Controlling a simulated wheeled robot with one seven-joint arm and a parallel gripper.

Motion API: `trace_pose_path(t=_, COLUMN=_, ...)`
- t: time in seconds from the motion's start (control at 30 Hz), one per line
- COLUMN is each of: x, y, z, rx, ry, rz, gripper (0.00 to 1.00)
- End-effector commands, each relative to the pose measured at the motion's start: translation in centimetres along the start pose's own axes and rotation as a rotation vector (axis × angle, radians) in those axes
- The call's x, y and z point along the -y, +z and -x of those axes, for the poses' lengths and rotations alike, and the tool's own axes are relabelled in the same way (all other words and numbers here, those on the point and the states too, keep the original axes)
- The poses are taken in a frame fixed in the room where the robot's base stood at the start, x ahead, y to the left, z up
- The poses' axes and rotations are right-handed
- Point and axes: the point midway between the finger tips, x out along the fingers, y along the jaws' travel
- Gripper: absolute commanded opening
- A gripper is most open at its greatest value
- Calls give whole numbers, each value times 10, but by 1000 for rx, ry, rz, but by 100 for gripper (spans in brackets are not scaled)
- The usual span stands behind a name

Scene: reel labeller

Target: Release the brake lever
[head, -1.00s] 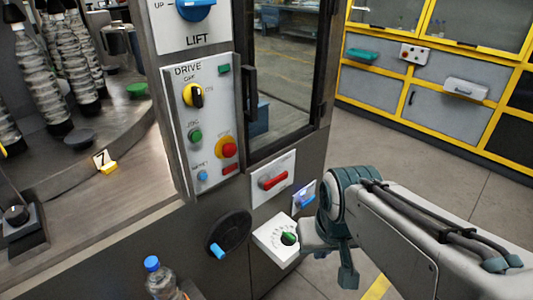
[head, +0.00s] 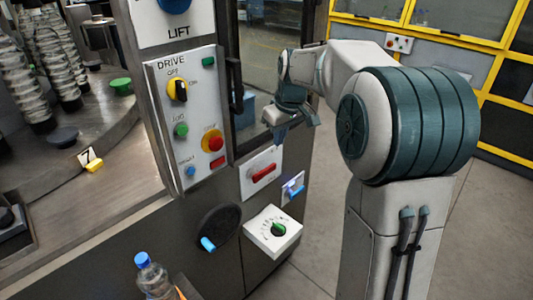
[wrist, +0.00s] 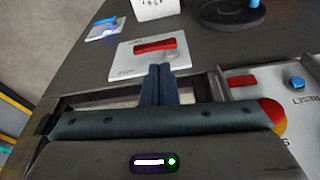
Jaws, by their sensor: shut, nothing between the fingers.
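A red lever (head: 263,172) lies nearly level on a white plate on the machine's front, right of the drive panel; its label is too small to read. It also shows in the wrist view (wrist: 155,46). A small blue lever (head: 294,190) sits on its own plate just right of and below it; it also shows in the wrist view (wrist: 105,26). I cannot read which one is marked brake. My gripper (head: 280,134) is shut and empty, above the red lever's plate and apart from it. In the wrist view the closed fingertips (wrist: 158,70) point towards the red lever.
The drive panel (head: 187,120) with a yellow-black switch and buttons is left of the gripper. A dial box (head: 272,230) and a black handwheel (head: 218,226) are below. A bottle (head: 152,277) stands at the lower front. Open floor (head: 315,240) lies to the right.

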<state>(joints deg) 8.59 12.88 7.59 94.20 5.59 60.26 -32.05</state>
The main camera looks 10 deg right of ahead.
Motion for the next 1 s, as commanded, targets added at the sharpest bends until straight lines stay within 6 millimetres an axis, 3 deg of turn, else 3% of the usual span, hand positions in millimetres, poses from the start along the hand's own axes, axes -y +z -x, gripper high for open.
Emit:
trace_pose_path(t=0.1, x=-22, y=-28, z=-16, rx=-15, ry=-28, rz=58, gripper=0)
trace_pose_path(t=0.3, x=-41, y=-50, z=-29, rx=-33, ry=-49, rz=116, gripper=0)
trace_pose_path(t=0.77, x=-43, y=-54, z=-33, rx=-36, ry=-54, rz=126, gripper=0)
trace_pose_path(t=1.0, x=-41, y=-54, z=-63, rx=-33, ry=-56, rz=126, gripper=0)
